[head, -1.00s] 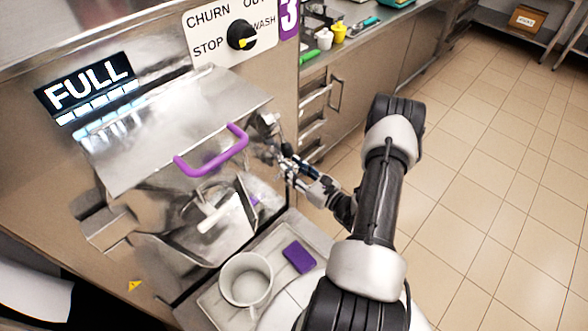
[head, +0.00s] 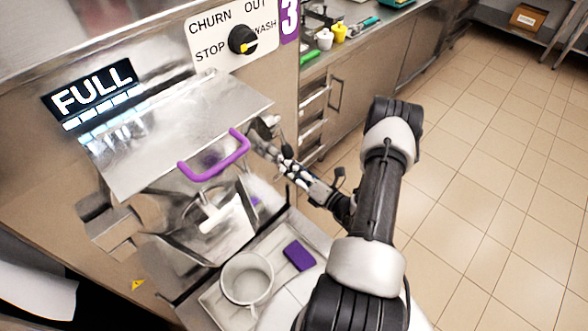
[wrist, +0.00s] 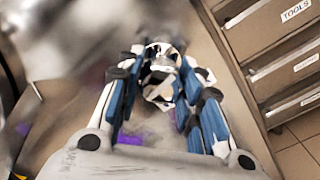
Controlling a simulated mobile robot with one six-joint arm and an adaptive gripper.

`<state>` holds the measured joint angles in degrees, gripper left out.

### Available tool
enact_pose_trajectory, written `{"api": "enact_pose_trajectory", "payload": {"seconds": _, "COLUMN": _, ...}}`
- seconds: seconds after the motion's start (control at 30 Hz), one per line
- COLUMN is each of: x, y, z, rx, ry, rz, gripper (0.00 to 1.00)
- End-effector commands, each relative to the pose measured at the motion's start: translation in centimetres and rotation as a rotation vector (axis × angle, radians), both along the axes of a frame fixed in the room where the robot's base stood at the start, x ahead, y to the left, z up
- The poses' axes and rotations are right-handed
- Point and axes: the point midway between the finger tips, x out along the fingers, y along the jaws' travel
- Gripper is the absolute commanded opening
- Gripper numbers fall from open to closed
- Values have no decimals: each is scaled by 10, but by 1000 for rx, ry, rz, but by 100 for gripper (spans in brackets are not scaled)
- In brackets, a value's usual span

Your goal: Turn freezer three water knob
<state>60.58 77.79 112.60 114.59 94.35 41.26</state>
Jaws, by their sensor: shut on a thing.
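Freezer three is the steel machine with the purple "3" label (head: 289,20) at its top right. My gripper (head: 262,145) reaches in from the right against its right side, just right of the purple lid handle (head: 215,157). In the wrist view my gripper (wrist: 160,85) has its blue-padded fingers on both sides of a small shiny metal knob (wrist: 161,72), which I take for the water knob. The fingers are shut on it and hide much of it. Its exact shape and turn angle are hard to tell.
The black selector dial (head: 243,40) is on the front panel, by a lit "FULL" display (head: 92,88). A white pot (head: 246,280) and purple block (head: 299,256) stand below the lid. Labelled drawers (wrist: 283,65) are close on the right. The tiled floor (head: 480,150) is clear.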

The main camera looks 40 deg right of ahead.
Motion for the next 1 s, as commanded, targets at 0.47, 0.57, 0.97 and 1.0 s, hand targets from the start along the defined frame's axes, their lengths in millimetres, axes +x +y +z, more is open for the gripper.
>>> {"api": "enact_pose_trajectory", "payload": {"seconds": 0.47, "x": 0, "y": 1, "z": 0, "rx": 182, "ry": 14, "rz": 1, "gripper": 10}}
{"api": "enact_pose_trajectory", "payload": {"seconds": 0.57, "x": 0, "y": 1, "z": 0, "rx": 191, "ry": 15, "rz": 1, "gripper": 10}}
{"api": "enact_pose_trajectory", "payload": {"seconds": 0.97, "x": 0, "y": 1, "z": 0, "rx": 194, "ry": 15, "rz": 1, "gripper": 35}}
{"api": "enact_pose_trajectory", "payload": {"seconds": 1.0, "x": 0, "y": 1, "z": 0, "rx": 194, "ry": 15, "rz": 1, "gripper": 38}}
